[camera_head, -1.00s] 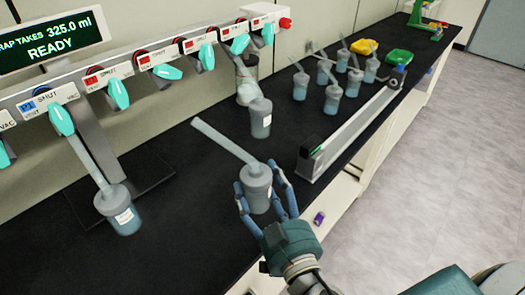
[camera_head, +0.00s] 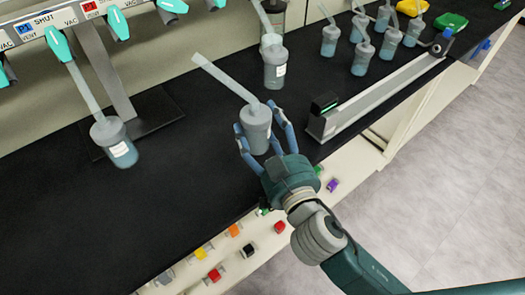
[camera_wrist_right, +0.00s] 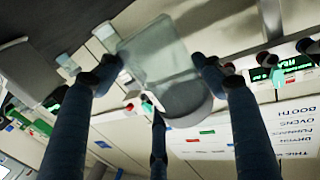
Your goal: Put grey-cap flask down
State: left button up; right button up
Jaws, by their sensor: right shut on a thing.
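The grey-cap flask (camera_head: 256,140) is upright in my right gripper (camera_head: 264,138), with a long translucent tube slanting up to the left from its cap. The fingers are shut around its body over the black bench, near the front edge. I cannot tell whether its base touches the bench. In the right wrist view the clear flask body (camera_wrist_right: 160,55) sits between the fingers of my right gripper (camera_wrist_right: 157,75). My left gripper is not in view.
A similar flask (camera_head: 114,142) hangs from a manifold valve at left. Another flask (camera_head: 275,70) is behind the held one. A long grey rail-like device (camera_head: 375,100) lies to the right, with several flasks (camera_head: 362,58) beyond. The black bench (camera_head: 185,190) is clear front left.

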aim_at(266, 151)
notch_tip(266, 151, down, 4)
jog(key=shift+r+b, duration=0.1)
jog(key=shift+b, duration=0.2)
jog(key=shift+f, duration=0.65)
notch_tip(266, 151, down, 4)
jog(key=shift+b, duration=0.6)
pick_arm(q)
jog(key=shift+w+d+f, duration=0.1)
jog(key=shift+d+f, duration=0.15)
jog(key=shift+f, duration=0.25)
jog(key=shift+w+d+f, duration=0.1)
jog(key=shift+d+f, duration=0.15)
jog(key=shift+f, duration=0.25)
pick_arm(e)
jog(key=shift+f, duration=0.1)
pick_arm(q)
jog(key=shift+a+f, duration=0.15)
pick_arm(e)
jog(key=o, duration=1.2)
